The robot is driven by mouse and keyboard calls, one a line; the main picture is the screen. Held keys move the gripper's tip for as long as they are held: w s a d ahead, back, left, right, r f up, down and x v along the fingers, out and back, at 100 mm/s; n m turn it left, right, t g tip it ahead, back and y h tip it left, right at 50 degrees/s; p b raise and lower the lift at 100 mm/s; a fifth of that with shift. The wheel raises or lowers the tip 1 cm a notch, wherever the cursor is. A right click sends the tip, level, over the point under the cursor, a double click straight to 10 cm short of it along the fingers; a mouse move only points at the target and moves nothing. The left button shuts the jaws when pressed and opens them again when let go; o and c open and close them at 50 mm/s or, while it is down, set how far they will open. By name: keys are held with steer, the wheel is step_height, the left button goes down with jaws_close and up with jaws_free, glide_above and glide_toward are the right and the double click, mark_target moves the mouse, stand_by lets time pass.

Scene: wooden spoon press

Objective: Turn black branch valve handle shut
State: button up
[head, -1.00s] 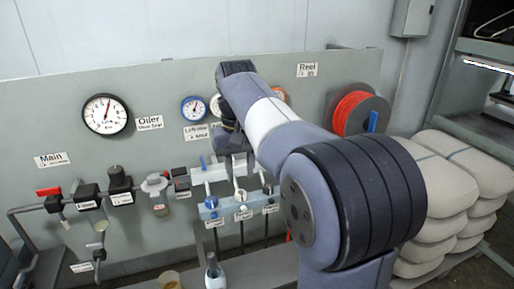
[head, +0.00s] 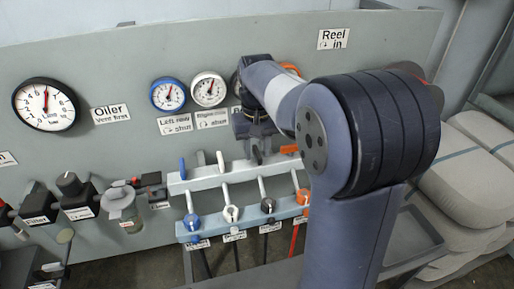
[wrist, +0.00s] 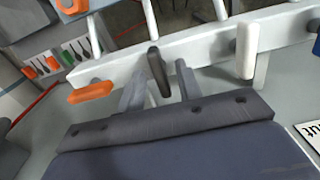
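The black branch valve handle (wrist: 157,68) stands upright with a slight tilt in the wrist view, in front of the pale rail (wrist: 110,70). My gripper (wrist: 160,72) is open, with one grey finger on each side of the handle; I cannot tell whether either touches it. In the head view my gripper (head: 257,152) is at the rail (head: 236,174) above the black knob (head: 268,205), and mostly hides the black handle.
A white handle (wrist: 246,50) stands upright beside the black one; an orange handle (wrist: 90,92) lies crosswise on its other side. A blue handle (head: 183,168) stands at the rail's left end. Colored knobs, such as the blue one (head: 192,222), line the lower rail. Gauges (head: 208,89) hang above.

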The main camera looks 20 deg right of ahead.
jaws_close()
steer(key=shift+m, duration=0.4)
steer(key=m+p, duration=0.2)
steer(key=shift+r+m, duration=0.1)
steer(key=shift+m, duration=0.3)
steer(key=m+p, duration=0.2)
steer(key=m, duration=0.3)
steer(key=m+p, duration=0.1)
steer(key=m, duration=0.4)
steer(key=shift+m+p, duration=0.55)
steer(key=shift+m, duration=1.55)
